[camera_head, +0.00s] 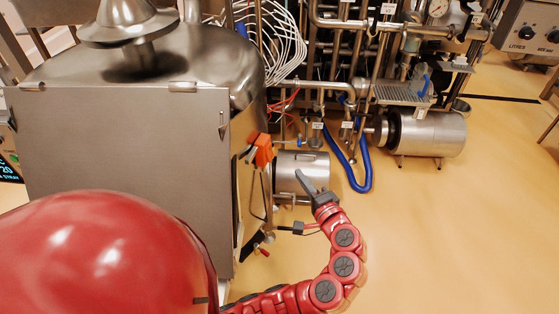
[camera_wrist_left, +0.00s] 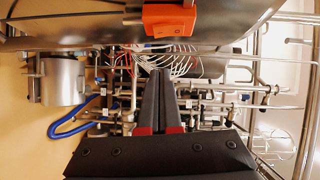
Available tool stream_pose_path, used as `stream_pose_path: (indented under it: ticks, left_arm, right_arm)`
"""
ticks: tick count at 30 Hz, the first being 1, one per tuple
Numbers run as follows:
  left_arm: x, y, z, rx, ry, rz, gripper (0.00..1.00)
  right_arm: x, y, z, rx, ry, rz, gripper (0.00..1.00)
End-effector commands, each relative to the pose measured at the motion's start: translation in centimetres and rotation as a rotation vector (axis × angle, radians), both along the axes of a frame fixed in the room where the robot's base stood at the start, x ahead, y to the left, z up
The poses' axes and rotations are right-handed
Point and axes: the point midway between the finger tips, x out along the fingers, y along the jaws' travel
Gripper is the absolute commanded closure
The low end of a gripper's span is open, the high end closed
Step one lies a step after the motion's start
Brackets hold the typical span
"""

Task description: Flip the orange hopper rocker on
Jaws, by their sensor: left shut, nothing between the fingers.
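The orange rocker (camera_head: 263,150) is on the right side of the steel hopper (camera_head: 125,140). In the left wrist view the orange rocker (camera_wrist_left: 170,20) shows at the top, with a small dark mark on its lower face. I cannot tell which way it is tipped. My left gripper (camera_head: 303,177) is shut and empty, to the right of the rocker and a little lower in the head view, apart from it. Its closed fingers (camera_wrist_left: 158,75) lie below the rocker in the left wrist view. My right gripper is not in view.
A steel motor cylinder (camera_head: 288,170) sits behind my left gripper. Pipes, white cables (camera_head: 285,45) and a blue hose (camera_head: 362,180) crowd the back. Another motor (camera_head: 428,133) stands at the right. The yellow floor (camera_head: 460,230) at the right front is clear.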

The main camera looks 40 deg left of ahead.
Motion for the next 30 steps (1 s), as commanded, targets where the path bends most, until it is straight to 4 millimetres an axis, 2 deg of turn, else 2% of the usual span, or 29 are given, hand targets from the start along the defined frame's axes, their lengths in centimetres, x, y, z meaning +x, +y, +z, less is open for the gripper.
stream_pose_path:
  ticks: [3, 8, 13, 18, 30]
  left_arm:
    - [1.2, 2.6, 0.2, 0.000, 0.001, 0.008, 1.00]
    - [2.9, 5.3, -0.2, -0.001, 0.001, 0.004, 1.00]
    - [2.1, 7.6, -0.5, 0.002, 0.001, 0.001, 1.00]
    - [1.8, 8.6, -0.9, 0.001, 0.002, 0.000, 1.00]
    - [1.8, 8.7, -1.1, 0.008, 0.002, -0.002, 1.00]
  right_arm:
    - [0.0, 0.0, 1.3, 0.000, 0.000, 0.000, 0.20]
    - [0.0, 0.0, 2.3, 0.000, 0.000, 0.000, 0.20]
    - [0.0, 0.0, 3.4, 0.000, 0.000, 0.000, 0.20]
    - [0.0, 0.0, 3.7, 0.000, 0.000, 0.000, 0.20]
    - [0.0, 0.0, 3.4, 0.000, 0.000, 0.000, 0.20]
